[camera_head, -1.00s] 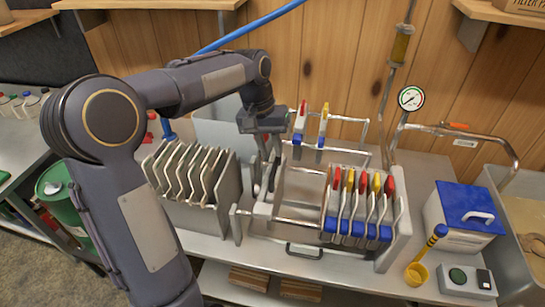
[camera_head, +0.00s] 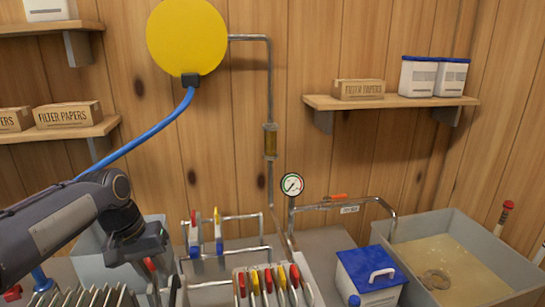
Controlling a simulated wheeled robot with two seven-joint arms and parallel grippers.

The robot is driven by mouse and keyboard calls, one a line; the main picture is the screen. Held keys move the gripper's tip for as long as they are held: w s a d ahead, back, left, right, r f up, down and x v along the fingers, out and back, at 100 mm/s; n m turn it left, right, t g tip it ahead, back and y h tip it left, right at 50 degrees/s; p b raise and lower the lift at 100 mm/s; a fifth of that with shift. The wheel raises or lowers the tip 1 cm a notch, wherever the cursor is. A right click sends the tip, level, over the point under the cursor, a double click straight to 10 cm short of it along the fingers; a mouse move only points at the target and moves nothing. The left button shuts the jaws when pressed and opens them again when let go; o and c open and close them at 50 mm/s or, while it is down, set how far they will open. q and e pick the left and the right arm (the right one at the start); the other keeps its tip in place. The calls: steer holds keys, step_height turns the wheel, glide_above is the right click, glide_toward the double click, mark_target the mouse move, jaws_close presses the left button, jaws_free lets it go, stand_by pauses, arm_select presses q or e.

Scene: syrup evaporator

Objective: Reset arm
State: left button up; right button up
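My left arm comes in from the left edge. My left gripper (camera_head: 158,272) points down at the lower left, above the bench gear. Its fingertips are partly cut off or hidden among the plates, so I cannot tell whether it is open or shut. To its right stands a row of plates with red and yellow tops (camera_head: 268,279). Two similar plates with red and yellow tops (camera_head: 206,234) hang on rails behind them. Grey plates in a rack (camera_head: 90,297) show below my arm. My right gripper is not in view.
A blue-lidded box (camera_head: 371,276) and a grey basin (camera_head: 470,262) stand at the right. A pressure gauge (camera_head: 292,185) and pipes run along the wooden wall. A blue hose (camera_head: 150,138) rises to a yellow disc (camera_head: 187,37). Shelves hold boxes and tubs.

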arm_select(q)
steer(key=s+d+f+t, duration=0.2)
steer(key=s+d+f, duration=0.1)
steer(key=s, duration=0.7)
steer(key=s+d+f+m+t+h, duration=0.1)
steer(key=s+d+f+t, duration=0.1)
steer(key=s, duration=0.8)
steer(key=d+f, duration=0.1)
steer(key=d, duration=0.1)
steer(key=shift+s+d+f+h, duration=0.25)
steer(key=shift+s+d+h, duration=0.05)
steer(key=shift+s, duration=0.1)
